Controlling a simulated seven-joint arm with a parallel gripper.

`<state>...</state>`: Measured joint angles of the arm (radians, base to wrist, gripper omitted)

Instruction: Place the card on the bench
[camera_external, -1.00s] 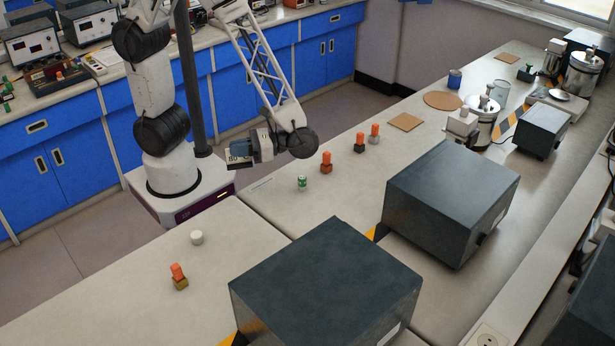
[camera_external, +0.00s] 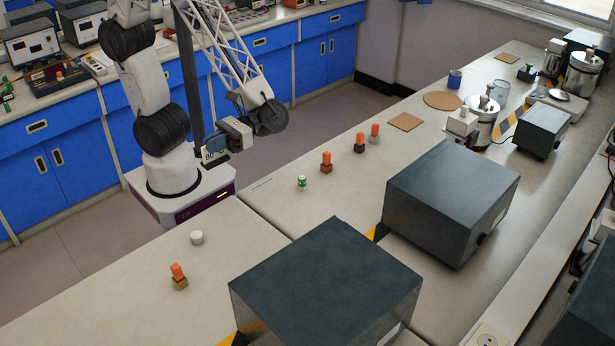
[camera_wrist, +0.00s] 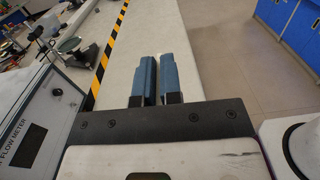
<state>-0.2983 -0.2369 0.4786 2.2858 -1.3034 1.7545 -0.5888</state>
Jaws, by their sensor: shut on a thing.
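My gripper (camera_external: 214,147) is held in the air beside my base, short of the near edge of the bench (camera_external: 130,292). It is shut on the card (camera_external: 209,157), a small pale piece with dark printing at its fingertips. In the wrist view, my gripper's blue fingers (camera_wrist: 159,75) are close together with a narrow gap; the card cannot be clearly made out there. The bench surface (camera_wrist: 160,35) shows beyond the fingers.
A white cap (camera_external: 197,237), a green-and-white jar (camera_external: 302,183) and several orange-topped pieces (camera_external: 326,162) stand along the bench's near side. Large dark boxes (camera_external: 325,270) (camera_external: 450,195) stand farther in. Bare bench lies around the white cap.

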